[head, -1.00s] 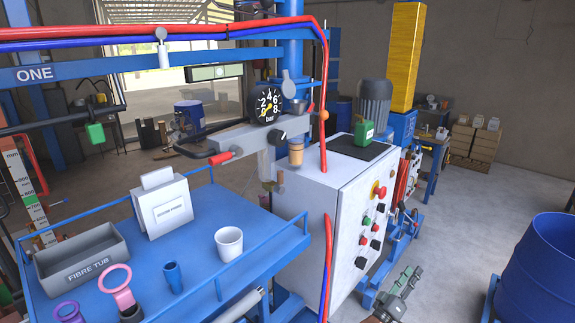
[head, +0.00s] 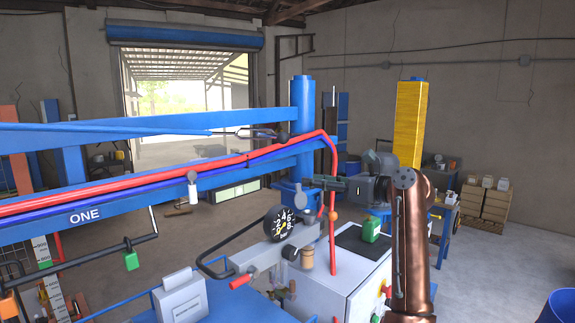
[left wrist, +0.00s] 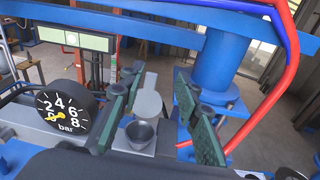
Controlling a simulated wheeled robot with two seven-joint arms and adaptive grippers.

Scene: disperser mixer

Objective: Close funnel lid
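The funnel (left wrist: 140,133) is a small dark grey cup beside the round pressure gauge (left wrist: 70,112). Its lid (left wrist: 148,104), a light grey disc, stands raised behind the cup, so the funnel is open. In the left wrist view my left gripper (left wrist: 160,110) is open, with one dark green finger on each side of the lid and apparently nothing held. In the head view my left gripper (head: 325,184) is above and right of the gauge (head: 279,223), near the raised lid (head: 300,200); the funnel is hard to make out there. My right gripper is out of view.
A blue post (left wrist: 212,70) and red and blue hoses (left wrist: 288,50) stand close to the right finger. The white control cabinet (head: 340,285) is below, with a green canister (head: 371,229) on top. A blue beam (head: 150,203) crosses the left side.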

